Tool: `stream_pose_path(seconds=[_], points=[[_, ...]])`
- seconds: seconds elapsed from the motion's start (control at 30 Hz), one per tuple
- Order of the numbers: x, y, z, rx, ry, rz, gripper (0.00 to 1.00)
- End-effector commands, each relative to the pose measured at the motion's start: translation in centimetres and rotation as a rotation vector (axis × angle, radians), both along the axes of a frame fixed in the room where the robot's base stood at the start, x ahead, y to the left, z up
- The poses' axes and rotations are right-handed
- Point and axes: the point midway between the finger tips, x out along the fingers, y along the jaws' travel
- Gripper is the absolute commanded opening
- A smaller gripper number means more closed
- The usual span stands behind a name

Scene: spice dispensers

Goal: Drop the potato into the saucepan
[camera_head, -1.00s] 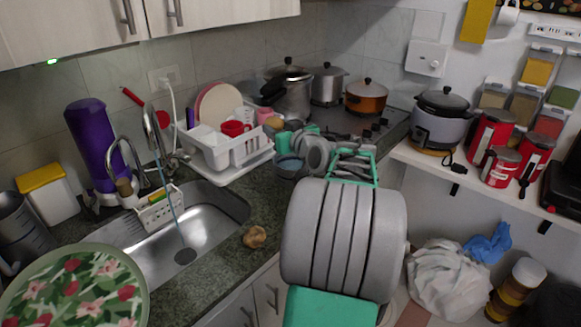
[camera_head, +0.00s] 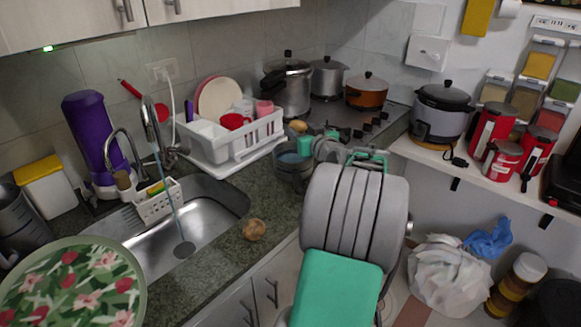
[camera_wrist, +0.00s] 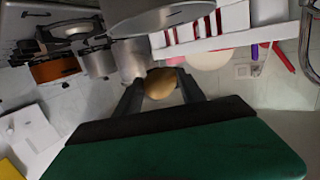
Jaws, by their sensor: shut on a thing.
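A brown potato (camera_head: 298,126) is held at the end of my gripper (camera_wrist: 161,92), whose two dark fingers are shut around it in the wrist view. In the head view the gripper's fingers are mostly hidden by my own arm. A grey metal saucepan (camera_head: 291,170) stands on the counter between the dish rack and my arm. The held potato appears above and slightly right of its rim in the head view; their exact height gap cannot be told. In the wrist view a large grey pan-like vessel (camera_wrist: 160,18) shows at the top edge, close to the potato.
Another brown round item (camera_head: 254,229) lies on the counter by the sink (camera_head: 205,225). The white dish rack (camera_head: 240,147) is left of the gripper. A pressure cooker (camera_head: 287,88), a silver pot (camera_head: 327,80) and an orange pot (camera_head: 367,93) stand behind on the stove.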

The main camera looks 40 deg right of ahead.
Motion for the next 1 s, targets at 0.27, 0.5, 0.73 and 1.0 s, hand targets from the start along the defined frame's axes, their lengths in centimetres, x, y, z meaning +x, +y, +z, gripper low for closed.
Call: stream_pose_path(seconds=[0.27,0.5,0.73,1.0], points=[[0.0,0.0,0.1,-0.001,0.000,0.000,0.64],[0.0,0.0,0.1,0.000,0.000,0.000,0.72],[-1.2,0.4,0.2,-0.002,0.000,-0.002,0.72],[-6.2,2.3,1.0,-0.001,0.001,-0.004,0.72]])
